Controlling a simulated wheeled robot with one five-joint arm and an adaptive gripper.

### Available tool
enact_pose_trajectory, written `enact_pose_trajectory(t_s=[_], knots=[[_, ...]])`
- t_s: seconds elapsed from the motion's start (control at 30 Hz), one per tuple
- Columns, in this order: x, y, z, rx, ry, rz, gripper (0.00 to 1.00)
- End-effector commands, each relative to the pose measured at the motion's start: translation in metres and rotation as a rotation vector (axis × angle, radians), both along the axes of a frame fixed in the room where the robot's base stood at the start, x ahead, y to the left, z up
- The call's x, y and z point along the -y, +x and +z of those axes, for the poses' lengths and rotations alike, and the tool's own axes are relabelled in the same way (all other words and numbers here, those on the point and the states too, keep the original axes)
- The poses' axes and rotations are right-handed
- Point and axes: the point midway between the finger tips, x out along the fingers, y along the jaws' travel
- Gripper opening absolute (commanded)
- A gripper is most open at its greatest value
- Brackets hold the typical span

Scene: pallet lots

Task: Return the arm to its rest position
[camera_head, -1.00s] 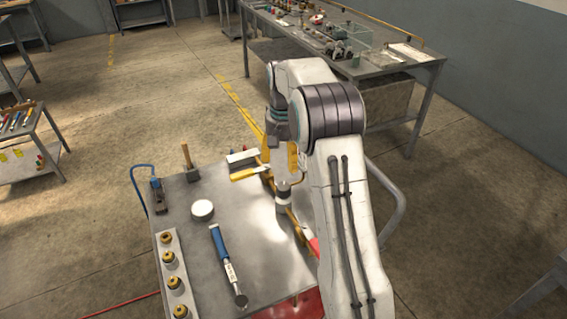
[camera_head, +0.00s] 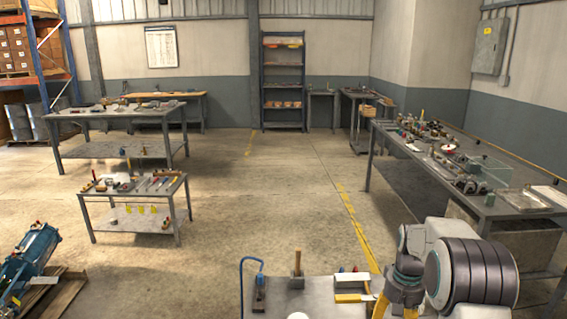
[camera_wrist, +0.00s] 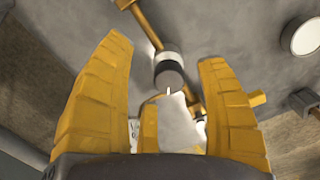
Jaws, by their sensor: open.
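In the wrist view a small cylinder (camera_wrist: 168,72), pale with a dark end, stands below and beyond the fingers on the metal cart top. In the head view my arm is at the lower right, bent over the cart. The gripper's yellow fingers (camera_head: 396,306) show at the bottom edge there, and their tips are cut off. The cart top (camera_head: 288,296) shows only its far strip.
On the cart, a wooden-handled tool (camera_head: 297,265) stands upright near a white block (camera_head: 349,283), and a white round lid (camera_wrist: 304,37) lies nearby. A long cluttered workbench (camera_head: 490,207) stands to the right. A low tool table (camera_head: 136,190) is at the left. Open floor lies between.

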Motion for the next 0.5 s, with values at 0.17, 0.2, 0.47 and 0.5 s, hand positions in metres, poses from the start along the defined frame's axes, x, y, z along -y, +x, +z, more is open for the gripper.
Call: enact_pose_trajectory(t_s=[0.17, 0.2, 0.47, 0.5], knots=[[-0.013, -0.055, -0.004, -0.056, 0.016, 0.04, 0.67], [-0.017, -0.067, -0.001, -0.061, 0.019, 0.05, 0.67], [-0.044, -0.145, 0.028, -0.052, 0.017, 0.107, 0.67], [-0.048, -0.155, 0.033, -0.045, 0.016, 0.115, 0.67]])
